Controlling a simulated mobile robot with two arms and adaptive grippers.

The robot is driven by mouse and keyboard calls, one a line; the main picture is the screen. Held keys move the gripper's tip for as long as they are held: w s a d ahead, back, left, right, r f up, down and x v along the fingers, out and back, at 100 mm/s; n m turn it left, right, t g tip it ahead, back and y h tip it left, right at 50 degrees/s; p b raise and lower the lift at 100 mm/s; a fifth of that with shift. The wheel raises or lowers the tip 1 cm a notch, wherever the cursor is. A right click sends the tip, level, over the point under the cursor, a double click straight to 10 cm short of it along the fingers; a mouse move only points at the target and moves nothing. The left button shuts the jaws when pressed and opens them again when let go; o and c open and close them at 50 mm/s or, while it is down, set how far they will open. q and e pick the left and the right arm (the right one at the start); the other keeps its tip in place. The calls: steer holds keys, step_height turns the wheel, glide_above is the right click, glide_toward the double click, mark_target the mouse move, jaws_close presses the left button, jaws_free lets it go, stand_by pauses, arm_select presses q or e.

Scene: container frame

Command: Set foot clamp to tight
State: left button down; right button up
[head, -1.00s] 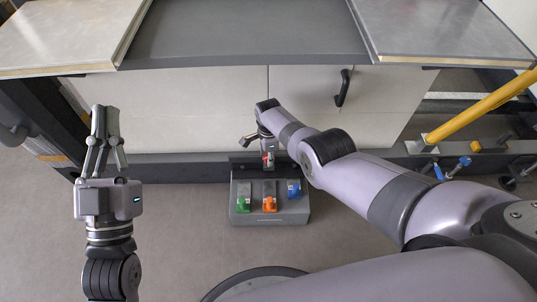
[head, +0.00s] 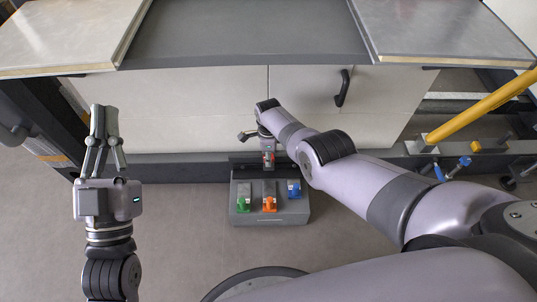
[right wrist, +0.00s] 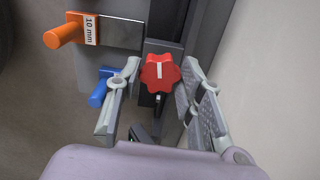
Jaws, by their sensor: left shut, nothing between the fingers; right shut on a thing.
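A red lobed knob (right wrist: 160,72) with a white line on its face sits on a dark mount in the right wrist view. The line stands about upright in that picture. My right gripper (right wrist: 160,68) has its fingers on either side of the knob and is shut on it. In the head view, the knob (head: 268,158) is a small red spot below my right gripper (head: 267,150), at the back of a grey box (head: 270,218). My left gripper (head: 105,110) is shut and empty, pointing up at the left, far from the knob.
Green (head: 243,204), orange (head: 269,204) and blue (head: 293,188) handled pieces sit on the box. The orange handle (right wrist: 65,34) bears a "10 mm" label in the wrist view. A pale cabinet (head: 190,120) stands behind. Floor left of the box is clear.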

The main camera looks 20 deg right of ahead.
steer(key=o, duration=1.2)
steer(key=shift+c, duration=0.2)
steer(key=shift+r, duration=0.15)
steer(key=shift+w+r, duration=0.1)
steer(key=shift+r, duration=0.35)
step_height(320, 180, up, 11)
steer(key=shift+f, duration=0.1)
